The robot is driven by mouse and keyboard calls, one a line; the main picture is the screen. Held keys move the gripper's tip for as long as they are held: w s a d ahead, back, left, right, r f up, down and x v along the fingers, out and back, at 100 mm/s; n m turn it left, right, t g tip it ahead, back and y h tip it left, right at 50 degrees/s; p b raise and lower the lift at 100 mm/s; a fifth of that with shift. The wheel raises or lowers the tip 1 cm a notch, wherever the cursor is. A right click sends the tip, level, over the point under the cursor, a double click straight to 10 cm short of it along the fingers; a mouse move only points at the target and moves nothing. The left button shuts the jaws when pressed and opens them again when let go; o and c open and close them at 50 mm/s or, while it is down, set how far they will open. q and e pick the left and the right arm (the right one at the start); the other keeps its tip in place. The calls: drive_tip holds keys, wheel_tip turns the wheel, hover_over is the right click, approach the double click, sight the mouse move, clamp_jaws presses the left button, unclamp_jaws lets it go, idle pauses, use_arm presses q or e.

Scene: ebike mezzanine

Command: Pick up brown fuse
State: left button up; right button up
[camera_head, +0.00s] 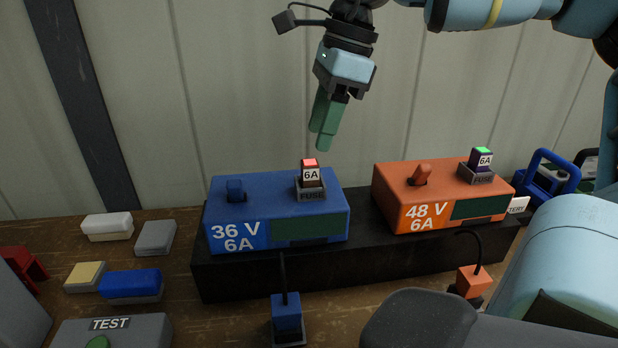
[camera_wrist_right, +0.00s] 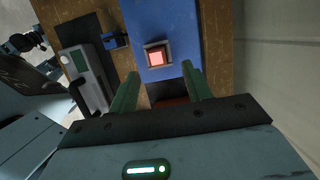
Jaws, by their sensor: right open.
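The brown fuse (camera_head: 312,178) stands upright in the grey "FUSE" socket on top of the blue 36 V 6A charger (camera_head: 225,212). It has a "6A" label and a lit red top. My right gripper (camera_head: 322,142) points down above the fuse, apart from it. In the right wrist view the right gripper (camera_wrist_right: 161,88) is open and empty. The fuse's red top (camera_wrist_right: 155,58) shows beyond the gap between the fingers. My left gripper is not in view.
An orange 48 V charger (camera_head: 395,185) with a green-topped fuse (camera_head: 482,157) stands to the right. Both chargers sit on a black riser (camera_head: 230,278). Several small blocks and a grey TEST box (camera_head: 140,330) lie on the left. A wall stands behind.

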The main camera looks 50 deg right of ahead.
sight(313, 162)
drive_tip(key=shift+s+x, duration=0.1)
drive_tip(key=shift+x, duration=1.45)
drive_tip(key=shift+s+x, duration=0.15)
drive_tip(key=shift+x, duration=1.45)
drive_tip(key=shift+a, duration=0.15)
drive_tip(key=c, duration=1.1)
drive_tip(key=shift+o, duration=0.2)
wheel_tip(313, 162, up, 10)
